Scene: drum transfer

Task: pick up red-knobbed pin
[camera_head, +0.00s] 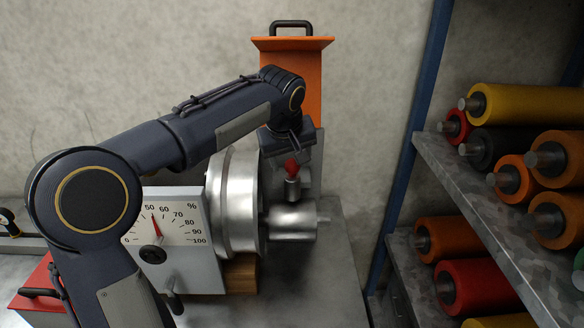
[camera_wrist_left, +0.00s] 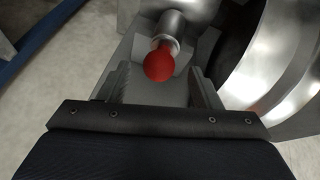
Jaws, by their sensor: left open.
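The red-knobbed pin (camera_head: 292,170) stands in a short metal collar on top of the silver shaft housing, right of the silver drum flange. In the left wrist view its round red knob (camera_wrist_left: 159,65) shows just beyond and between my fingertips, with the metal collar behind it. My left gripper (camera_head: 295,150) is just above and behind the knob in the head view. In the left wrist view the left gripper (camera_wrist_left: 158,82) is open, with one finger on each side of the knob's line and nothing held. My right gripper is not in view.
The silver flange (camera_head: 240,200) and a percent dial (camera_head: 165,230) stand left of the pin. An orange panel with a handle (camera_head: 310,80) is behind. A metal shelf (camera_head: 470,190) with several coloured rollers fills the right side. The grey bench (camera_head: 330,270) is bare at front.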

